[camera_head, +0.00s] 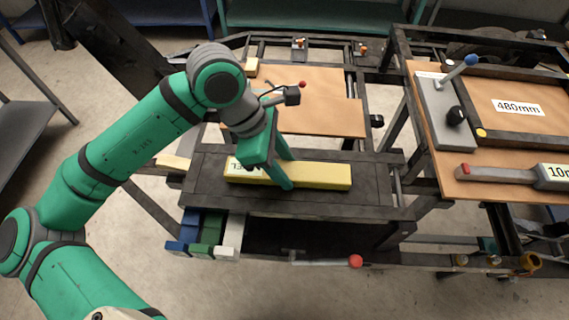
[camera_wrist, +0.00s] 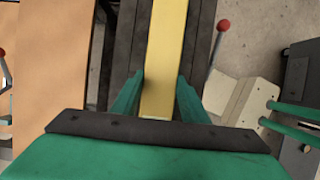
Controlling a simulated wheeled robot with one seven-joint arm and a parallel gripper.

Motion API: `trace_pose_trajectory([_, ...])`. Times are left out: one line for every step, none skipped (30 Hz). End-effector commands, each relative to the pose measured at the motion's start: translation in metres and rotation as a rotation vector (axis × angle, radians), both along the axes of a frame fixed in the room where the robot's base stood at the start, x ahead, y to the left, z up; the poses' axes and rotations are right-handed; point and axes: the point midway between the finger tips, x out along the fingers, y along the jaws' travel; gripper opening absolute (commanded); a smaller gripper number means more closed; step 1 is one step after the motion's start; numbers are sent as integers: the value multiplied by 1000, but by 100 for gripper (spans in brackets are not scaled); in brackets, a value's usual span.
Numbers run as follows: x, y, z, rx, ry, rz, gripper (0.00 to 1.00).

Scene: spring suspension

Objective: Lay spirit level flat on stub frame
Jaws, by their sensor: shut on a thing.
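The spirit level is a long yellow bar (camera_head: 325,176) with a white label, partly hidden, ending in "EL". It lies lengthwise over a wide dark plank of the dark metal frame (camera_head: 370,180) in the middle of the head view. Whether it touches the plank or hangs just above cannot be told. My gripper (camera_head: 278,178) is shut on the spirit level near its middle, from above. In the wrist view, the yellow bar (camera_wrist: 165,60) runs between the green fingers of my gripper (camera_wrist: 158,95). My fingers and hand hide part of the bar and label.
A brown board (camera_head: 320,110) lies behind the plank. To the right, a bench board (camera_head: 500,140) carries a grey tool, a "480mm" label and another labelled bar. Blue, green and white blocks (camera_head: 208,235) sit front left. A red-knobbed lever (camera_head: 330,262) is at the front.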

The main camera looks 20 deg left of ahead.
Motion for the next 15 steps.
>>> trace_pose_trajectory([0,0,-1,0,0,0,4])
trace_pose_trajectory([0,0,-2,0,-1,0,4])
trace_pose_trajectory([0,0,-3,0,-1,0,4])
trace_pose_trajectory([0,0,-3,0,0,0,45])
trace_pose_trajectory([0,0,-3,0,0,0,52])
trace_pose_trajectory([0,0,-3,0,0,0,59])
trace_pose_trajectory([0,0,-3,0,0,0,59])
trace_pose_trajectory([0,0,-3,0,0,0,59])
trace_pose_trajectory([0,0,-3,0,0,0,59])
trace_pose_trajectory([0,0,-3,0,0,0,59])
trace_pose_trajectory([0,0,-3,0,0,0,59])
trace_pose_trajectory([0,0,-3,0,0,0,59])
trace_pose_trajectory([0,0,-3,0,0,0,59])
trace_pose_trajectory([0,0,-3,0,0,0,59])
trace_pose_trajectory([0,0,-2,0,0,0,59])
